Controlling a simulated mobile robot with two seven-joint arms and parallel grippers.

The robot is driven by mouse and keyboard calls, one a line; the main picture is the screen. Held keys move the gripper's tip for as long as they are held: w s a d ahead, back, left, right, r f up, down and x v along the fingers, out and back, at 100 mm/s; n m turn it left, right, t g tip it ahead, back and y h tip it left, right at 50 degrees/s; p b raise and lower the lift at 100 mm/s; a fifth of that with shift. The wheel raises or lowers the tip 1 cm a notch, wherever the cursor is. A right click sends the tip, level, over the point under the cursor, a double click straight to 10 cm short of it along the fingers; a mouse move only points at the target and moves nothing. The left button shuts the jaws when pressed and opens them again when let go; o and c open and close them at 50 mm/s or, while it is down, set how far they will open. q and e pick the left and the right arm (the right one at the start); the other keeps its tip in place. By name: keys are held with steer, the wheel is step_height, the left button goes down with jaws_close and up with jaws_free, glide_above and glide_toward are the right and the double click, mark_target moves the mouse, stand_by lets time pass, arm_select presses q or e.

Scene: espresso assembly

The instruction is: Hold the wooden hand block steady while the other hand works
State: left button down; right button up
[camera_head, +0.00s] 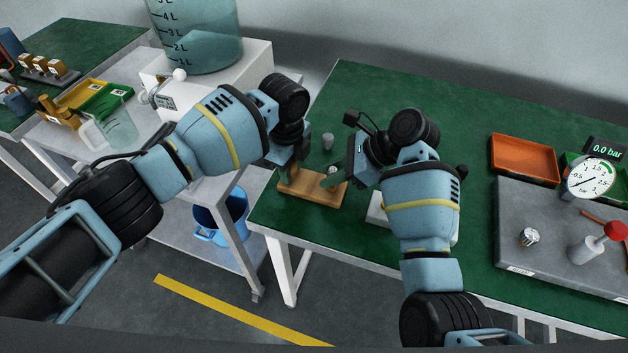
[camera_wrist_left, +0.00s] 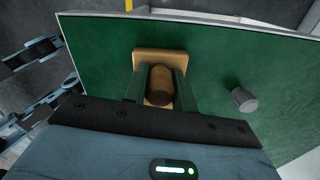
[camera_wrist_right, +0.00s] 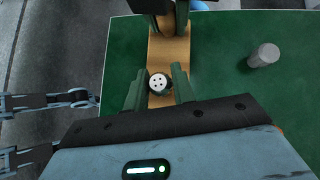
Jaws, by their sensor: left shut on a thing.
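The wooden hand block (camera_head: 317,191) lies flat on the green table near its left corner. My left gripper (camera_wrist_left: 160,76) is shut on the block's upright brown wooden part, with one finger on each side. The block's flat base (camera_wrist_left: 150,57) shows beyond the fingers. In the right wrist view, the block (camera_wrist_right: 167,58) runs between both grippers. My right gripper (camera_wrist_right: 158,82) is low over its other end, with its fingers on either side of a small white round piece with dark holes (camera_wrist_right: 159,83). I cannot tell whether those fingers touch the piece.
A grey cylinder (camera_head: 328,141) stands behind the block. A white object (camera_head: 377,208) is partly hidden by my right arm. Farther right are an orange tray (camera_head: 525,158), a grey slab (camera_head: 510,208) and a pressure gauge (camera_head: 591,177). A blue bucket (camera_head: 222,218) sits below, left.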

steer(key=o, duration=0.4)
steer(key=shift+c, duration=0.2)
steer(key=v, duration=1.2)
steer(key=shift+c, duration=0.7)
steer(key=shift+w+a+f+m+t, duration=0.1)
steer(key=shift+a+f+m+t, duration=0.3)
steer(key=shift+a+f, duration=1)
steer(key=shift+w+a+f+m+t, duration=0.2)
steer(key=shift+a+f+m, duration=0.25)
steer(key=shift+a+f, duration=0.95)
steer(key=shift+w+a+f+m+t, duration=0.1)
steer(key=shift+a+f+m+t, duration=0.35)
steer(key=shift+a+f, duration=0.95)
